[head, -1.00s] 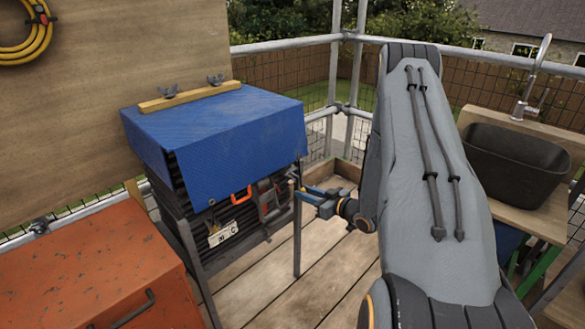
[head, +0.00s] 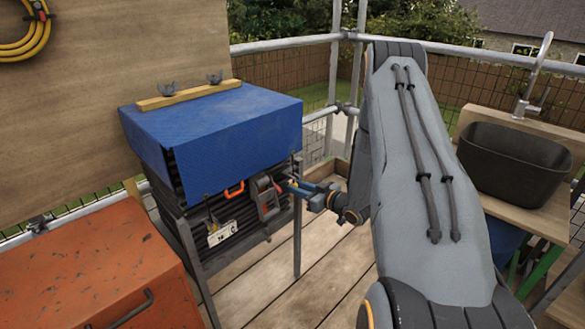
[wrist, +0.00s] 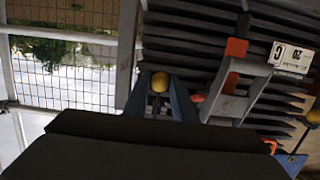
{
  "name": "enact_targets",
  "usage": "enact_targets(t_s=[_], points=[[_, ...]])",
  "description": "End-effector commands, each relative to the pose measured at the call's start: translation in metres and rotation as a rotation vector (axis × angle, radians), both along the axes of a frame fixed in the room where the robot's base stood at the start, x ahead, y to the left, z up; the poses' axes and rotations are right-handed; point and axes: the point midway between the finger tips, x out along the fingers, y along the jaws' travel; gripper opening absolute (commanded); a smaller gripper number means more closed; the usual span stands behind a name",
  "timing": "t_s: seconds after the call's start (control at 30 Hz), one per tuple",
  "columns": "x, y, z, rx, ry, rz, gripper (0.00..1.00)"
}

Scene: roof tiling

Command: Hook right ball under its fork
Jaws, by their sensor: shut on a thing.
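A yellow ball (wrist: 160,82) sits between the blue fingers of my gripper (wrist: 164,98) in the wrist view, with the fingers shut on it. In the head view my gripper (head: 292,184) is at the right front corner of the dark slatted stack (head: 246,222), just below the edge of the blue tarp (head: 215,130). The ball is too small to make out there. A second yellow ball (wrist: 313,117) shows at the right edge of the wrist view. I cannot pick out the right ball's fork in either view.
A grey-and-red fitting (head: 265,197) and an orange loop (head: 234,190) are on the stack's front, close left of my gripper. A dark leg (head: 297,235) stands below it. An orange chest (head: 90,270) is at left and a dark basin (head: 512,163) at right. Bare planks lie between.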

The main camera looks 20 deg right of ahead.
Motion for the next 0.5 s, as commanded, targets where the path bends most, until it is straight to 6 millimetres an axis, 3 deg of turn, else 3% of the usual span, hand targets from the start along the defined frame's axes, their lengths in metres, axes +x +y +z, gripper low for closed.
enact_targets(t_s=[0.5], points=[[0.0071,0.0020,-0.0014,0.000,0.002,-0.002,0.11]])
